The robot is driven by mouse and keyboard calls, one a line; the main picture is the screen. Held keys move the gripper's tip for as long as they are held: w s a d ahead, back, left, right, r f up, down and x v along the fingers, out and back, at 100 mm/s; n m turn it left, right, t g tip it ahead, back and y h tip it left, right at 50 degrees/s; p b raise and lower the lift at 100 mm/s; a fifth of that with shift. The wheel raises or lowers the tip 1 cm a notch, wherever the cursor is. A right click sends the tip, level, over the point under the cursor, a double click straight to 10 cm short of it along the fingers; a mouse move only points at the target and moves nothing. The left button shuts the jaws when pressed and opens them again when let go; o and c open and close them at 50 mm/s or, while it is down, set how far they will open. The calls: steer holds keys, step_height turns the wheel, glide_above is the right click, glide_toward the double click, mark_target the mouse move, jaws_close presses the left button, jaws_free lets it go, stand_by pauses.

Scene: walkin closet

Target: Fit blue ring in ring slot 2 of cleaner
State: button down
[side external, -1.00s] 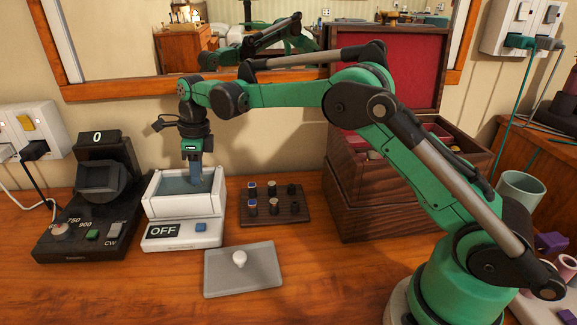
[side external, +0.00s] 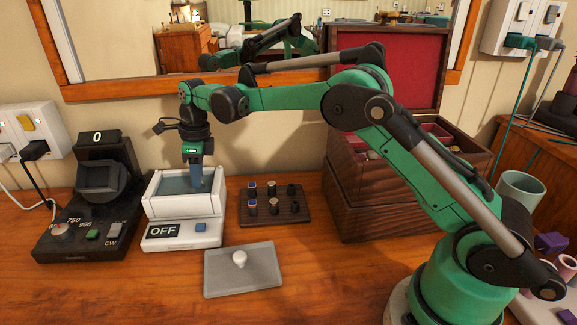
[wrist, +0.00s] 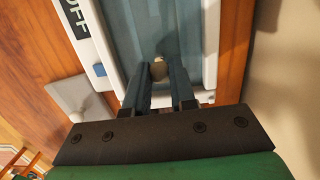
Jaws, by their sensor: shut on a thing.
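The cleaner (side external: 180,228) is a white box with an open, grey-blue basin, an OFF display and a blue button on its front. My gripper (side external: 196,184) points straight down with its fingertips inside the basin. In the wrist view my gripper (wrist: 160,82) is shut on a small rounded, beige-grey piece, taken as the blue ring (wrist: 158,71); no blue shows on it. The slots in the basin, including slot 2, cannot be made out. The fingers hide most of the ring, so I cannot tell whether it touches a slot.
A dark rack (side external: 292,218) with several short pegs, some blue-topped, stands right of the cleaner. A grey lid with a white knob (side external: 242,275) lies in front. A black device (side external: 95,215) stands at left, and a wooden box (side external: 350,205) at right.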

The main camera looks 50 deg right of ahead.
steer(key=shift+f, duration=1.15)
stand_by(1.7)
steer(key=c, duration=0.7)
jaws_free()
steer(key=shift+o, duration=0.2)
steer(key=shift+s+d+r, duration=0.15)
steer(key=shift+r, duration=1.25)
steer(key=shift+s+d+r, duration=0.1)
steer(key=shift+r, duration=1.3)
